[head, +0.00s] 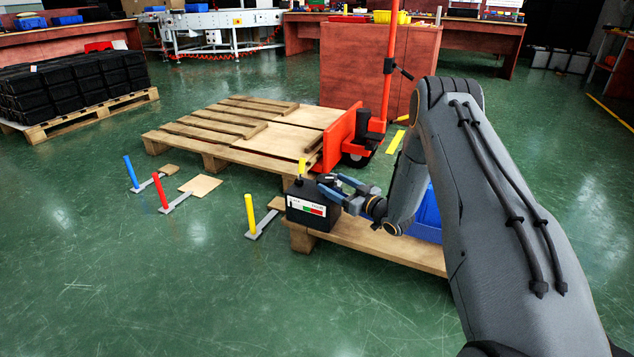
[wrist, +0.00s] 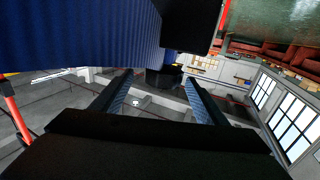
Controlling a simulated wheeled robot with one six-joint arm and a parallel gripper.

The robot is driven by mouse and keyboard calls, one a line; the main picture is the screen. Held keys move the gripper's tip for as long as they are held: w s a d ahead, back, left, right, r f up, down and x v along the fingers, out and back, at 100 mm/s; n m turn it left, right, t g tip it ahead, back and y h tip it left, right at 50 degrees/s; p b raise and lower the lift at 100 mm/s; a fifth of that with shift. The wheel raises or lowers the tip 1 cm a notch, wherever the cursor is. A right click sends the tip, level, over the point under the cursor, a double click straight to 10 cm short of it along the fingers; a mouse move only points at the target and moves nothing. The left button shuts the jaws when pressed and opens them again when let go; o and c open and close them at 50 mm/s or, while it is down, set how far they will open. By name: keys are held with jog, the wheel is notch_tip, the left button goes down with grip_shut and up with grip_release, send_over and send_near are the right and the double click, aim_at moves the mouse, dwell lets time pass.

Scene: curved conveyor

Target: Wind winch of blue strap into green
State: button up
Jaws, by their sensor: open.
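A black box (head: 306,212) with a white, green and red scale on its front stands at the left end of the near low pallet; it looks like the winch. The scale's pointer is too small to read. My gripper (head: 331,186) is open beside the knob. In the wrist view, my gripper (wrist: 158,88) has its fingers apart, with a dark round part (wrist: 163,79) between or just beyond the tips; contact cannot be told. A blue ribbed surface (wrist: 90,32) fills the upper left there. I cannot clearly identify the strap.
The near pallet (head: 378,241) carries a blue bin-like thing (head: 428,212), partly behind my arm. Another pallet (head: 230,132) and a red pallet truck (head: 342,137) stand behind. Blue (head: 131,172), red (head: 161,192) and yellow (head: 250,214) posts stand at left. The front-left floor is clear.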

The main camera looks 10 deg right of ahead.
aim_at(318, 176)
jog(key=b+x, duration=0.1)
jog(key=x, duration=0.2)
jog(key=b+x, duration=0.2)
jog(key=x, duration=0.2)
jog(key=shift+s+a+f, duration=0.2)
jog(key=shift+a, duration=0.1)
jog(key=shift+w+a+r, duration=0.1)
jog(key=shift+w+a, duration=0.2)
jog(key=shift+w, duration=0.2)
jog(key=c, duration=1.1)
jog(key=shift+o, duration=0.2)
